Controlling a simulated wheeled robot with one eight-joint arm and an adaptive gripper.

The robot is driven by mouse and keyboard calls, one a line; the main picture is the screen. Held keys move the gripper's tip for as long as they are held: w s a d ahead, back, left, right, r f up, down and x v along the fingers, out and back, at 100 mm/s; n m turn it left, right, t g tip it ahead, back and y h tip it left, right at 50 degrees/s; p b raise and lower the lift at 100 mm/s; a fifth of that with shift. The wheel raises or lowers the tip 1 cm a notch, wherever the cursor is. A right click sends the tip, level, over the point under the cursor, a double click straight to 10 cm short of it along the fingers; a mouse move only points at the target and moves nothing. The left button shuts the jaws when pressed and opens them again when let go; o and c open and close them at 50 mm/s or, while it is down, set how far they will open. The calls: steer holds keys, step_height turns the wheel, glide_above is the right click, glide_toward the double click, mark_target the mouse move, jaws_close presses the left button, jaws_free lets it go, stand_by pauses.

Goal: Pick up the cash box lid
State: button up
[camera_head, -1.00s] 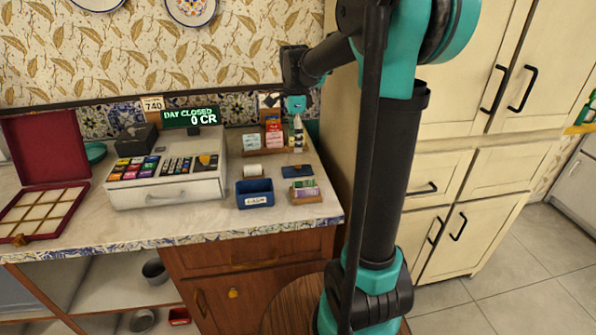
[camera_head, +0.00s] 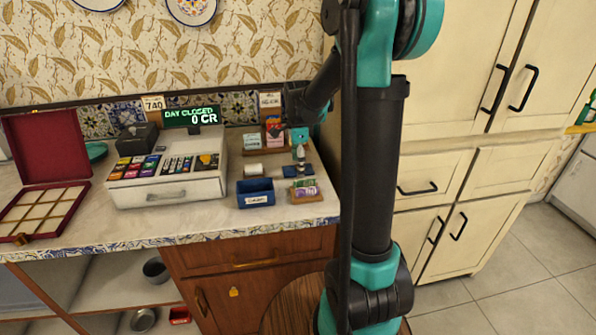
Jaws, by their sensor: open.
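The blue cash box (camera_head: 255,193) stands without its lid near the counter's front edge, with a white label on its front. The flat dark blue lid (camera_head: 290,171) lies on the counter behind and to the right of the box. My gripper (camera_head: 301,160) points down just above the lid and hides part of it. It looks empty, and its fingers are open. I cannot tell whether the fingertips touch the lid.
A small wooden tray of notes (camera_head: 305,191) sits right in front of the lid. A white roll (camera_head: 252,169) is to its left, and a card rack (camera_head: 274,132) stands behind. The cash register (camera_head: 168,170) and an open red case (camera_head: 45,170) are further left.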

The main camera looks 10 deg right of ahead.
steer(key=shift+s, duration=0.1)
steer(key=c, duration=1.6)
